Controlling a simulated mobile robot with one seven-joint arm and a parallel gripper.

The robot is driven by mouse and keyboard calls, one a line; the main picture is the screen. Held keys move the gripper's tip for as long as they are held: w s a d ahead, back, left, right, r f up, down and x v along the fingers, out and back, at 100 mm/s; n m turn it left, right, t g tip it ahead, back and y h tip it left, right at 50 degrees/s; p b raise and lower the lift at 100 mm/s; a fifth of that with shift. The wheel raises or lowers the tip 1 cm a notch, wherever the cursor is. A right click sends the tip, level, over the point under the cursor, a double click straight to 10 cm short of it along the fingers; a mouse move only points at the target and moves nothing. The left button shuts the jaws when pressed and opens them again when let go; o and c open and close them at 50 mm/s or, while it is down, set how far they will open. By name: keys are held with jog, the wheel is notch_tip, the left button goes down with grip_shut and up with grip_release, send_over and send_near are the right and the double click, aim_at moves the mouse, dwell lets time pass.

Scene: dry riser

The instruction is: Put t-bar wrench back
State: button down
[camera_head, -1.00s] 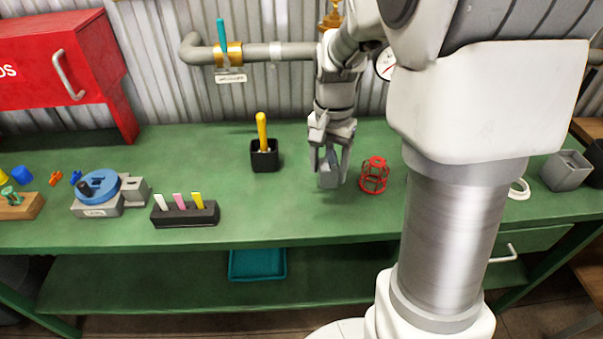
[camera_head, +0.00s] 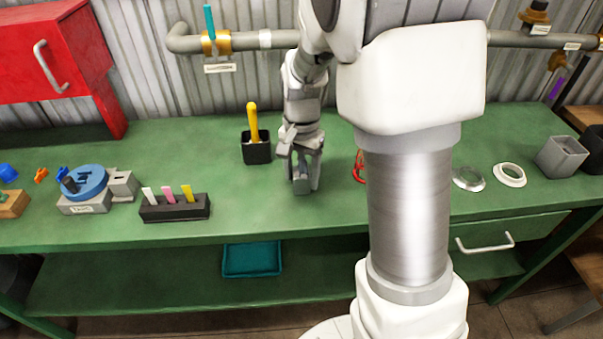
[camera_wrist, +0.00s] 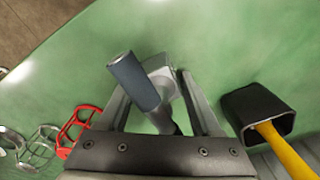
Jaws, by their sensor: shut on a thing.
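The t-bar wrench shows in the wrist view as a blue-grey crossbar (camera_wrist: 135,82) with a darker shaft running back between my fingers. My gripper (camera_head: 303,186) is shut on it, low over the green bench, to the right of the black cup with the yellow handle. In the head view only a small grey-blue part shows between the fingers. A pale grey blocky piece (camera_wrist: 163,75) lies at the fingertips beside the bar; I cannot tell whether it belongs to the wrench. Contact with the bench is unclear.
The black cup (camera_head: 257,153) stands close left of my gripper. A red wire cage (camera_wrist: 75,128) is close on the other side, mostly hidden by my column in the head view. A black rack (camera_head: 174,208) with coloured tags is further left. Bench (camera_head: 330,215) in front is clear.

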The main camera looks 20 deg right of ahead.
jog(key=shift+c, duration=0.4)
grip_release()
jog(key=shift+f, duration=0.1)
notch_tip(320, 180, up, 11)
jog(key=p, duration=0.3)
jog(key=shift+r, duration=0.2)
jog(key=shift+s+r+p, duration=0.1)
jog(key=shift+r+p, duration=0.2)
jog(key=shift+r, duration=0.3)
jog(key=s+r+n+t, duration=0.2)
jog(key=s+r+n, duration=0.1)
jog(key=s, duration=0.6)
jog(key=s+a+r+n+t, duration=0.1)
jog(key=s+r+n+t, duration=0.2)
jog(key=s, duration=0.6)
jog(key=r+n, duration=0.1)
jog(key=n, duration=0.1)
jog(key=shift+a+r+n+t, duration=0.15)
jog(key=shift+a+n+t, duration=0.15)
jog(key=shift+n, duration=0.1)
jog(key=shift+s+r, duration=0.1)
